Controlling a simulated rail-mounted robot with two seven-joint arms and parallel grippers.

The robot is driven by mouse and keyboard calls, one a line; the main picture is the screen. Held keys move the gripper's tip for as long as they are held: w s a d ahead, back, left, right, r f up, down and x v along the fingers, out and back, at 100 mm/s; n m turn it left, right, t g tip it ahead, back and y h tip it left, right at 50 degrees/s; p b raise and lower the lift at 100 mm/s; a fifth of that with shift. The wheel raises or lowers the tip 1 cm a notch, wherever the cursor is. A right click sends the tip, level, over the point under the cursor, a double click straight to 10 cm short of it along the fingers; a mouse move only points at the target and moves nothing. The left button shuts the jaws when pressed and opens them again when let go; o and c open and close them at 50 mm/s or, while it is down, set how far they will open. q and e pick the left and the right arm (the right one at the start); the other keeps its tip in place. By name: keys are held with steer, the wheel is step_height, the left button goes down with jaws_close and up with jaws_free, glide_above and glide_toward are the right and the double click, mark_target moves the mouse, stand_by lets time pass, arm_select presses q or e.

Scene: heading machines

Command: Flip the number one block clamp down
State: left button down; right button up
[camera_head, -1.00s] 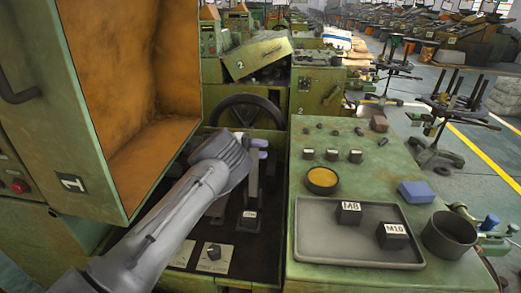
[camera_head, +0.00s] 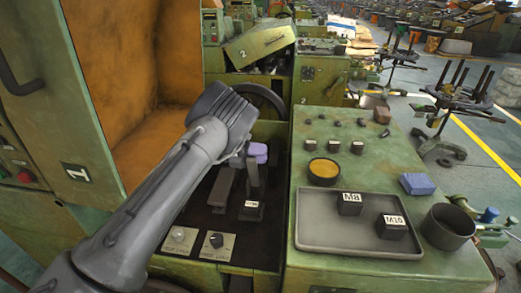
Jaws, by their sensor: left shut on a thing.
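The clamp station of the machine marked 1 has a dark recess holding two levers. One upright lever (camera_head: 254,178) has a purple handle (camera_head: 258,152) and a small white label at its base. A second lever (camera_head: 222,186) stands just left of it, its top hidden behind my arm. I cannot read which one is the number one block clamp. My left gripper (camera_head: 238,150) reaches in from the left above these levers. Its fingers are mostly hidden by its own grey body, and it is shut on a lever handle. My right gripper is not in view.
An open orange-lined cover (camera_head: 130,80) stands at left. A black handwheel (camera_head: 265,100) is behind the levers. Two knobs (camera_head: 216,240) sit in front.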

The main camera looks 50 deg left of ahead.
arm_select(q)
steer(key=shift+s+d, duration=0.4)
steer(key=shift+d, duration=0.05)
steer(key=c, duration=0.8)
jaws_free()
steer(key=shift+c, duration=0.2)
steer(key=p+v, duration=0.1)
steer(key=v, duration=1.3)
steer(key=shift+p, duration=0.3)
steer(key=shift+w, duration=0.1)
steer(key=shift+c, duration=0.3)
